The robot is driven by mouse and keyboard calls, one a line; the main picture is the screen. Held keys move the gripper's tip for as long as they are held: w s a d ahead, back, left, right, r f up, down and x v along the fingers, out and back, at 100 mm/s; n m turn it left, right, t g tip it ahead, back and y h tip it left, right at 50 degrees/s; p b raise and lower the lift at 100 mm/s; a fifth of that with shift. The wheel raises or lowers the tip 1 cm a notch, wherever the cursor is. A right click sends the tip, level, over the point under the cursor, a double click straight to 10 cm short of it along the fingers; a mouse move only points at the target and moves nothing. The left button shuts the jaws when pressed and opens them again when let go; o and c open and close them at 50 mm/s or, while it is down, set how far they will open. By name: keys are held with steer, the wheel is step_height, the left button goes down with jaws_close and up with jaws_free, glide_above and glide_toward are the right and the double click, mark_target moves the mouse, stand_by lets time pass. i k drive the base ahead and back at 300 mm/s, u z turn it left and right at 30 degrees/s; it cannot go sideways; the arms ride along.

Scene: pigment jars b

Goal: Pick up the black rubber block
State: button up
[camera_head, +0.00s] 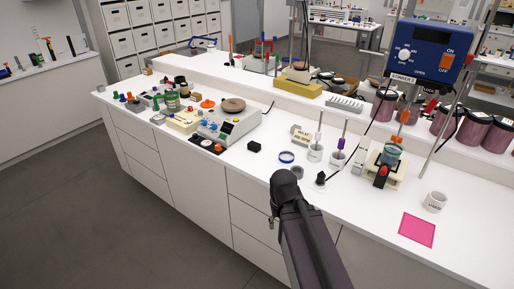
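A small black block (254,146), which looks like the black rubber block, sits on the white bench top (235,165), right of the hotplate and near the front edge. Nothing touches it. My dark arm rises from the bottom of the picture, in front of the bench. Only a small part of what looks like my gripper (272,212) shows at the left side of the arm's end, below and right of the block and apart from it. The fingertips are hidden or too small to make out, so whether it is open or shut cannot be told.
A hotplate (229,122) and several small jars and caps stand left of the block. A blue ring (286,157), a small sign (301,134) and upright stirring rods are to its right. A white mug (435,202) and pink sheet (416,230) lie farther right.

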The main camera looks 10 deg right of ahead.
mark_target(253, 146)
steer(key=u, duration=0.05)
steer(key=i, duration=1)
steer(key=z, duration=0.05)
